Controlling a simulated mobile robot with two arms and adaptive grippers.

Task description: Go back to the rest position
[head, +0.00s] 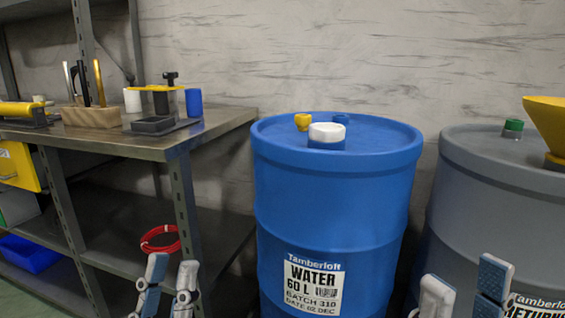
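My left gripper (171,276) is at the lower edge of the head view, in front of the workbench leg and left of the blue barrel. Its two fingers point up, stand apart and have nothing between them. My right gripper (464,281) is at the lower right, in front of the grey barrel. Its fingers are spread apart and hold nothing visible. The lowest parts of both grippers are cut off by the picture's edge.
A blue water barrel (335,210) with white and yellow caps stands in the middle. A grey barrel (475,205) with a yellow funnel (550,122) stands right. A metal workbench (140,143) with tools is left; a red cable coil (160,239) shows below its top.

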